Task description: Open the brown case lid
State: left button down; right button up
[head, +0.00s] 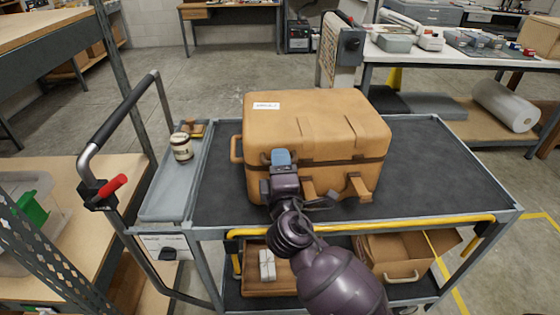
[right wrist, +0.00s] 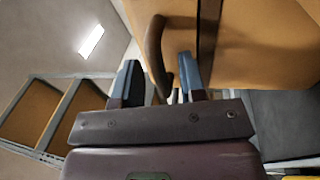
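The brown case (head: 315,115) stands on the cart's dark top with its lid down. A white label is on the lid, and latch-like brown tabs (head: 358,187) are on its front. My right gripper (head: 281,158) is at the case's front left and hides part of that face. In the right wrist view its two blue-tipped fingers (right wrist: 158,75) are apart. A curved brown piece of the case (right wrist: 156,52), a handle or latch, shows between or just beyond the fingertips. Contact cannot be told. My left gripper is not in view.
The case stands on a cart (head: 450,170) with a yellow front rail; its top is bare right of the case. A grey side tray (head: 165,200) holds a jar (head: 181,147). An open cardboard box (head: 400,255) is on the lower shelf. A push handle (head: 125,120) rises at left.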

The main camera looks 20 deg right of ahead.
jog(key=shift+w, duration=0.35)
jog(key=shift+c, duration=0.3)
grip_shut()
